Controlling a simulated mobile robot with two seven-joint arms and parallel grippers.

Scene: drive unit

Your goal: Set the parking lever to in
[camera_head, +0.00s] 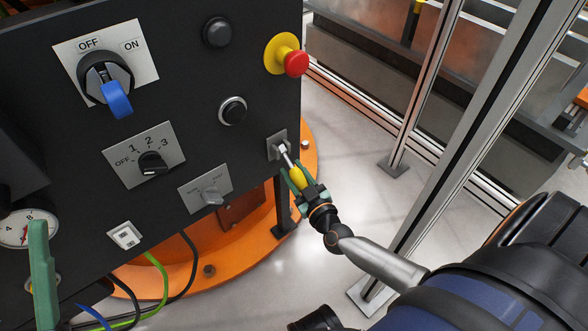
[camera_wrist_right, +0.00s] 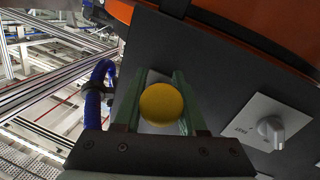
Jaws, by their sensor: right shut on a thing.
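The parking lever is a metal rod with a yellow knob (camera_head: 297,177). It comes out of a small grey plate (camera_head: 277,147) at the lower right of the black panel and tilts down and to the right. My right gripper (camera_head: 296,180) is shut on the yellow knob. In the right wrist view the round knob (camera_wrist_right: 161,104) sits between the two green fingers. The plate's markings are too small to read and the rod is hidden behind the knob there.
On the black panel (camera_head: 190,110), a grey rotary switch (camera_head: 212,192) is left of the lever and a red emergency button (camera_head: 296,63) is above it.

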